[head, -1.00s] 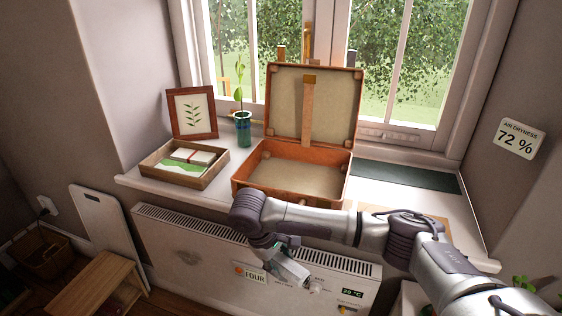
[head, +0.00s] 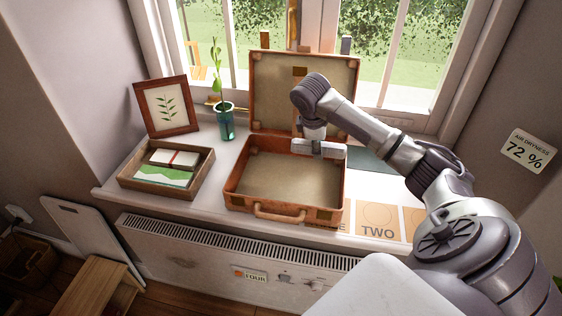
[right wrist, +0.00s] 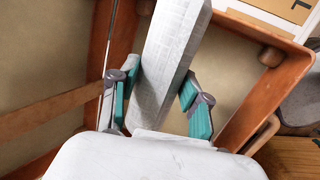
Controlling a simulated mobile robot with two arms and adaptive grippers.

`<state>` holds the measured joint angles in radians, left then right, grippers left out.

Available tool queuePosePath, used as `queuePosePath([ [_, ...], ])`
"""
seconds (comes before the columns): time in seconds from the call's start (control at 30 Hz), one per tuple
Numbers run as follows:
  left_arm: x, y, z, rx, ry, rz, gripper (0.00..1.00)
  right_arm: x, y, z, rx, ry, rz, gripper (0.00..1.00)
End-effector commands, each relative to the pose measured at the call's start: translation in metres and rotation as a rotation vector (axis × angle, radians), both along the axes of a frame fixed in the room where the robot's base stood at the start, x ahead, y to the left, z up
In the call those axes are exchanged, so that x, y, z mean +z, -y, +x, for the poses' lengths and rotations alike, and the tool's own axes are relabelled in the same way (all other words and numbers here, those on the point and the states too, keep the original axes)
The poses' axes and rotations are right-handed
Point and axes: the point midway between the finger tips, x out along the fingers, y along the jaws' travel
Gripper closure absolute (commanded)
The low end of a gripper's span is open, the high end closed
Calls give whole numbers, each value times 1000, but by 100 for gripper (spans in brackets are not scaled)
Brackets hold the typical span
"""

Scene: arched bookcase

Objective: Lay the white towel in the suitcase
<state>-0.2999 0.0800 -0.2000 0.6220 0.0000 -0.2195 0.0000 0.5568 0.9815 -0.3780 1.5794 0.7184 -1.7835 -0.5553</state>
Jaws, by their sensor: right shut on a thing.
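The orange-brown suitcase (head: 284,212) stands open on the windowsill, its lid (head: 275,85) leaning up at the back. Its beige inside looks empty. My right gripper (head: 318,149) is over the right part of the suitcase, near its right wall. It is shut on the white towel (head: 335,151), a long narrow folded piece. In the right wrist view the towel (right wrist: 172,60) lies between the teal fingers of my gripper (right wrist: 157,86), with the suitcase's wall (right wrist: 262,82) around and below. The towel appears held above the suitcase floor; the exact gap cannot be told. My left gripper is not in view.
Left of the suitcase are a wooden tray (head: 206,181), a framed leaf picture (head: 164,108) and a plant in a teal vase (head: 226,125). A dark green mat (head: 371,162) and lettered cards (head: 378,222) lie to the right. A radiator (head: 205,255) is below the sill.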

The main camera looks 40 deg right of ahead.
Motion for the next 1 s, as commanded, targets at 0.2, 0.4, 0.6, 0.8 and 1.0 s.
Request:
queuePosePath([
  [0.2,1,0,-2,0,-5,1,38,-13,-4,21,12,1,8,89],
  [0.4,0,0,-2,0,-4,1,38,-41,-21,65,9,1,7,90],
  [0.6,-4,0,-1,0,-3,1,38,-62,-32,96,8,0,4,90],
  [0.8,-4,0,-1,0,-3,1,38,-69,-36,106,9,0,2,90],
  [1.0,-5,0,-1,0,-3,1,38,-92,-36,105,9,-4,1,90],
])
